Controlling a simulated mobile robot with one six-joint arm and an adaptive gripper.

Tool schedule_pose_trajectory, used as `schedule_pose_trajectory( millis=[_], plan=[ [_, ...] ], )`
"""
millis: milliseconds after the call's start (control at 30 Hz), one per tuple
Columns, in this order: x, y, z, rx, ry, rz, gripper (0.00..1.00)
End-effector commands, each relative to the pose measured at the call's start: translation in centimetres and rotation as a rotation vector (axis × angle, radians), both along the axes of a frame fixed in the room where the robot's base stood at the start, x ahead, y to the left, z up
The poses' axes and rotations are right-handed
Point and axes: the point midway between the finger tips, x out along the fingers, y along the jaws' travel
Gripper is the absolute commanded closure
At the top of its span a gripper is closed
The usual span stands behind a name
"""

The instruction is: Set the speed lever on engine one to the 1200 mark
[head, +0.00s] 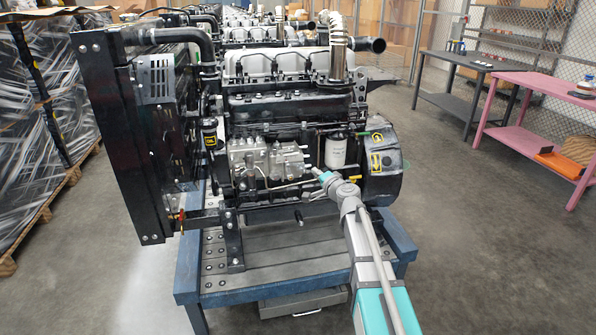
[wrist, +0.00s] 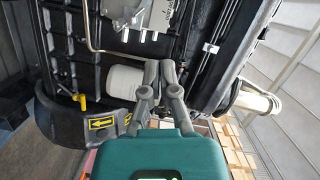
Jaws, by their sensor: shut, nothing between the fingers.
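The nearest engine (head: 275,110), which I take for engine one, is black and sits on a blue stand. A silver injection pump (head: 262,160) is on its near side; part of it shows at the top of the wrist view (wrist: 130,14). My gripper (head: 314,172) reaches in from the lower right, just right of the pump. In the wrist view its grey fingers (wrist: 159,66) are shut together and empty, beside the white filter (wrist: 124,82). I cannot tell whether they touch anything.
The blue stand (head: 405,243) lies under the engine. A radiator (head: 125,130) rises at its left end. A yellow arrow label (wrist: 101,124) marks the rounded end housing. Open floor lies right, before a pink bench (head: 540,85). Wrapped pallets (head: 30,110) stand left.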

Motion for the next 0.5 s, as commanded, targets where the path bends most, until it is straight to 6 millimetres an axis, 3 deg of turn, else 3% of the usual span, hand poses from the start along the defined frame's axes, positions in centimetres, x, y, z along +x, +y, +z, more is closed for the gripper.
schedule_pose_trajectory(
  millis=[267, 500],
  plan=[
    [-0.2, 2.1, -2.0, -0.207, 0.010, 0.029, 1.00],
    [-0.5, 4.1, -4.4, -0.488, 0.013, 0.063, 1.00]
  ],
)
